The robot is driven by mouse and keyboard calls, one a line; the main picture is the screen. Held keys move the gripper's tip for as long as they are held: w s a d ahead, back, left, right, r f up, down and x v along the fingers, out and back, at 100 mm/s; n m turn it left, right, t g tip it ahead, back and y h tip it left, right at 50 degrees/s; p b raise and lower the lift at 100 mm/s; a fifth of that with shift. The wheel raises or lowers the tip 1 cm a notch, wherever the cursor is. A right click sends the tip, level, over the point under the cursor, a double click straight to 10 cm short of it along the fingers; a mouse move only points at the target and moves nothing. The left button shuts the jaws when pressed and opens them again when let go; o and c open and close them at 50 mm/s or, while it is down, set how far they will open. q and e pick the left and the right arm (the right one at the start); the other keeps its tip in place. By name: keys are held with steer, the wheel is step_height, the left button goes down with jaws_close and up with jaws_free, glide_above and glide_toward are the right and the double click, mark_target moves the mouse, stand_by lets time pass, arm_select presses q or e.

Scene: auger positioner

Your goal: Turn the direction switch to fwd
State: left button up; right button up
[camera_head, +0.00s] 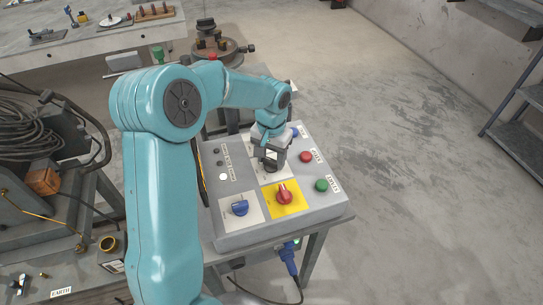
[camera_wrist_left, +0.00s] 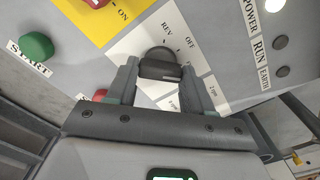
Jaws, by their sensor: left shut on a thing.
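The direction switch is a dark rotary knob (camera_wrist_left: 158,62) on a white label plate in the left wrist view. REV and OFF can be read beside it; a fwd mark is not visible. My left gripper (camera_wrist_left: 160,82) has its two fingers on either side of the knob's grip and is shut on it. In the head view my left gripper (camera_head: 270,162) points down onto the panel's upper middle, and the knob is largely hidden below it. My right gripper is not in view.
The grey control panel (camera_head: 240,238) also carries a red switch (camera_head: 284,194) on a yellow plate, a blue knob (camera_head: 239,208), a green START button (camera_head: 321,185) and a red button (camera_head: 306,157). A blue plug (camera_head: 289,261) hangs below. Open floor lies to the right.

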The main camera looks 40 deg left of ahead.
mark_target(271, 160)
arm_select(q)
steer(key=o, duration=0.7)
steer(key=shift+r, duration=0.15)
steer(key=o, duration=0.3)
steer(key=shift+o, duration=0.2)
step_height(271, 160, up, 16)
steer(key=shift+r, duration=0.2)
